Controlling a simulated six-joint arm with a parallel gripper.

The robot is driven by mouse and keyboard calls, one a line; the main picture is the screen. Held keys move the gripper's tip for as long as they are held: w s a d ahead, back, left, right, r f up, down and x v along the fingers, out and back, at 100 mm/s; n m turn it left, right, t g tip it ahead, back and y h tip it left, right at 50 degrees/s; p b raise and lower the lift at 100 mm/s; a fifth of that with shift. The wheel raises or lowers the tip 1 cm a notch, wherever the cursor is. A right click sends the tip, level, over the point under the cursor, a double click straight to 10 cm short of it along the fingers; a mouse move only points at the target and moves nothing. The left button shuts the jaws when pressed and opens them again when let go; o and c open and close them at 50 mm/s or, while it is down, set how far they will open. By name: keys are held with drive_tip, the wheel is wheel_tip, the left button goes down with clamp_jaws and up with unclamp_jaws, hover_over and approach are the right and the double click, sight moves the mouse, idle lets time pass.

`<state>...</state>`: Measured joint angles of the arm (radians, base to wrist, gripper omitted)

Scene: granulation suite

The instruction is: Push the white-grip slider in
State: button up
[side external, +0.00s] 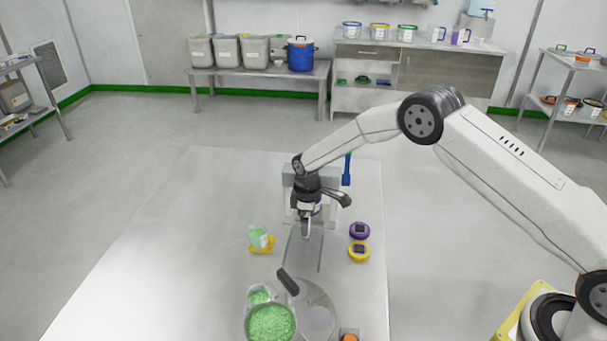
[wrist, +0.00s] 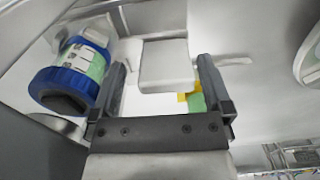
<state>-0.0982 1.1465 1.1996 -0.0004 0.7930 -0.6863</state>
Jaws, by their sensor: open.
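A white block-shaped grip (wrist: 166,66), which looks like the slider's white grip, shows between and beyond the fingertips in the wrist view. My gripper (wrist: 163,80) is open, with one dark finger on each side of the grip. I cannot tell whether either finger touches it. In the side external view my gripper (side external: 306,232) points down in front of a grey apparatus (side external: 290,180) on the table. A thin grey plate (side external: 304,255) extends from there toward the front. My wrist hides much of the apparatus, and I cannot make out the white grip in that view.
A purple round item (side external: 359,231), a yellow round item (side external: 359,252) and a green pouch on yellow (side external: 259,238) lie nearby. Green granules (side external: 271,323) fill a bowl in front. The table's left side is clear.

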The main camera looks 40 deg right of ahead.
drive_tip(key=shift+r, duration=3.4)
drive_tip(key=shift+s+d+r, duration=0.2)
drive_tip(key=shift+s+r, duration=0.1)
drive_tip(key=shift+r, duration=0.1)
drive_tip(key=s+d+r+m+t, duration=0.1)
drive_tip(key=s+r+m, duration=0.2)
drive_tip(key=s, duration=0.6)
drive_tip(key=s+d+r+m, duration=0.2)
drive_tip(key=s+r+m, duration=0.1)
drive_tip(key=s, duration=0.6)
drive_tip(key=s+d+r+m+t, duration=0.1)
drive_tip(key=s+d+r+m, duration=0.1)
drive_tip(key=s, duration=0.7)
drive_tip(key=shift+s+r+m+t, duration=0.3)
drive_tip(key=shift+r+m, duration=0.15)
drive_tip(key=shift+m, duration=0.05)
